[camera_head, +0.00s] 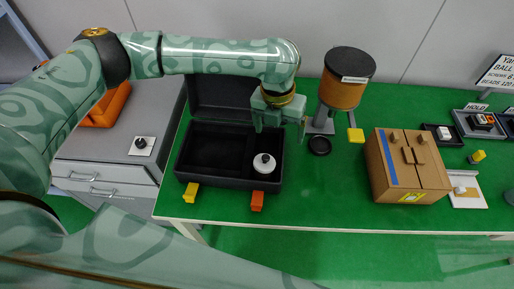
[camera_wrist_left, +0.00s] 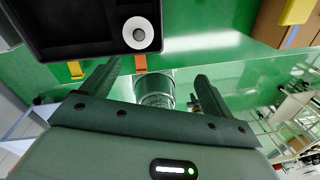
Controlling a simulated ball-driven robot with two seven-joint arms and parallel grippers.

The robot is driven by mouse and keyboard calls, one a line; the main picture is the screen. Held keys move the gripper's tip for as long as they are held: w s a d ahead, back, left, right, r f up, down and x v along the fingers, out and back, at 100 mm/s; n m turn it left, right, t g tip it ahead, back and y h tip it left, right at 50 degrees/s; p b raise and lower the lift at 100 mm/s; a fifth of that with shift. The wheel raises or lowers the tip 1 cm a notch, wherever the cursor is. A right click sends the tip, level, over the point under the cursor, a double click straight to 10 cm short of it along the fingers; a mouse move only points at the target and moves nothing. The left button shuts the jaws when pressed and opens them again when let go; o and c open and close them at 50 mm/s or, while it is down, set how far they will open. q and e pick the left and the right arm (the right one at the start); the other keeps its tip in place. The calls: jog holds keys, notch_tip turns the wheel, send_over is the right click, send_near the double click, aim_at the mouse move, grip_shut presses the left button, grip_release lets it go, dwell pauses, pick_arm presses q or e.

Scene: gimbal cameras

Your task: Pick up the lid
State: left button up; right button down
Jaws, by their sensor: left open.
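A white round piece with a black knob (camera_head: 264,163), which looks like a lid, sits in the right part of the open black case (camera_head: 228,184). It also shows at the top of the left wrist view (camera_wrist_left: 138,33). A dark round top (camera_head: 350,64) covers the orange hopper, and I cannot tell for sure which is the lid meant. My left gripper (camera_head: 280,127) is open and empty, above the case's right end and beside the hopper stand. In the left wrist view its fingers (camera_wrist_left: 156,74) are apart with nothing between them. My right gripper is not in view.
The orange hopper (camera_head: 341,95) stands behind, with a black dish (camera_head: 319,146) in front. A cardboard box (camera_head: 408,166) stands to the right. Yellow (camera_head: 190,193) and orange (camera_head: 257,201) tabs are at the case's front. Small trays (camera_head: 480,125) lie far right. The green table front is clear.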

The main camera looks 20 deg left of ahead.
pick_arm(q)
jog(key=a+m+y, duration=0.1)
jog(key=a+m, duration=0.1)
jog(key=m+b, duration=0.1)
jog(key=b, duration=0.2)
send_near(266, 157)
jog(key=shift+y, duration=0.3)
jog(key=f, duration=0.3)
jog(key=d+f, duration=0.1)
jog(key=f, duration=0.1)
jog(key=shift+s+f, duration=0.35)
jog(key=shift+s, duration=0.05)
jog(key=f, duration=0.2)
jog(key=a+f+b, duration=0.1)
jog(key=f, duration=0.1)
jog(key=shift+w+f, duration=0.15)
jog(key=shift+f, duration=0.55)
jog(key=shift+r, duration=0.1)
jog(key=c, duration=0.8)
